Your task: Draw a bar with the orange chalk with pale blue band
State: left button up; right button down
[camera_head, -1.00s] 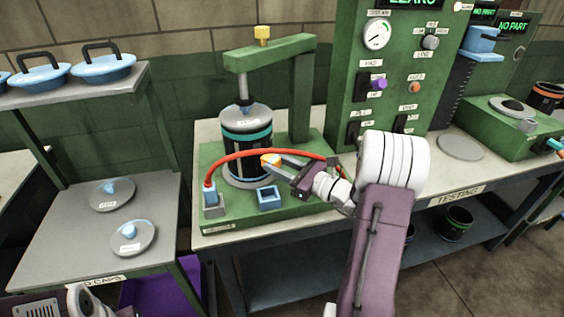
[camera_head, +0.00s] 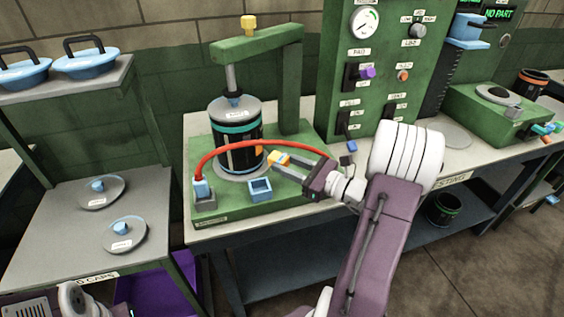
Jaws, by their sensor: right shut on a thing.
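The orange chalk (camera_head: 277,158) is small at this size, with a pale part at its end; its pale blue band cannot be made out. My right gripper (camera_head: 283,166) is shut on it, just right of the dark sleeve (camera_head: 222,154) under the press. The sleeve stands upright with a teal band and grey top. The chalk looks slightly apart from the sleeve. Of my left arm, only parts show at the bottom left; its fingers are not seen.
A blue open holder (camera_head: 260,188) sits on the green press base (camera_head: 222,208). Grey caps (camera_head: 122,234) lie on a left shelf. The testing table has free room around a round plate (camera_head: 452,136).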

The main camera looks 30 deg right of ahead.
jog(key=shift+v, duration=1.5)
